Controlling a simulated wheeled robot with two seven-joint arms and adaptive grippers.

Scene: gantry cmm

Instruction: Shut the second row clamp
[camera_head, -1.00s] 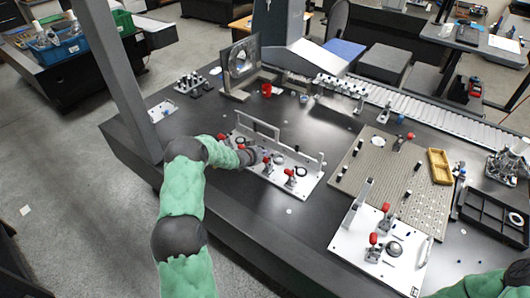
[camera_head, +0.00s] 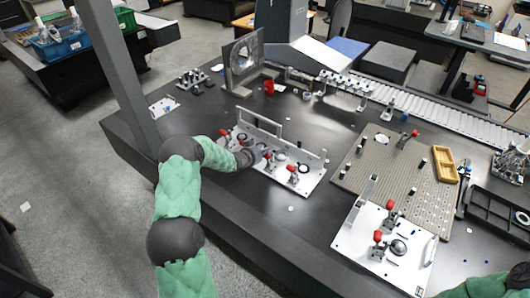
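A white fixture plate (camera_head: 301,186) on the dark table carries a row of several red-handled toggle clamps, with a grey rail frame behind them. Red handles show at the row's left end (camera_head: 223,132), next to my gripper (camera_head: 267,155), and towards the right end (camera_head: 292,168). My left gripper (camera_head: 260,154) reaches in from the left, low over the middle of the row, beside a clamp with a red handle. Its fingers are small and dark here, so their opening and any contact are unclear. My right arm shows only at the bottom right corner; its gripper is out of view.
A second white plate (camera_head: 345,243) with red-handled clamps lies front right. A perforated plate (camera_head: 360,182) with a yellow tray (camera_head: 444,165) is behind it. A gantry post stands left. The table is clear between the two white plates.

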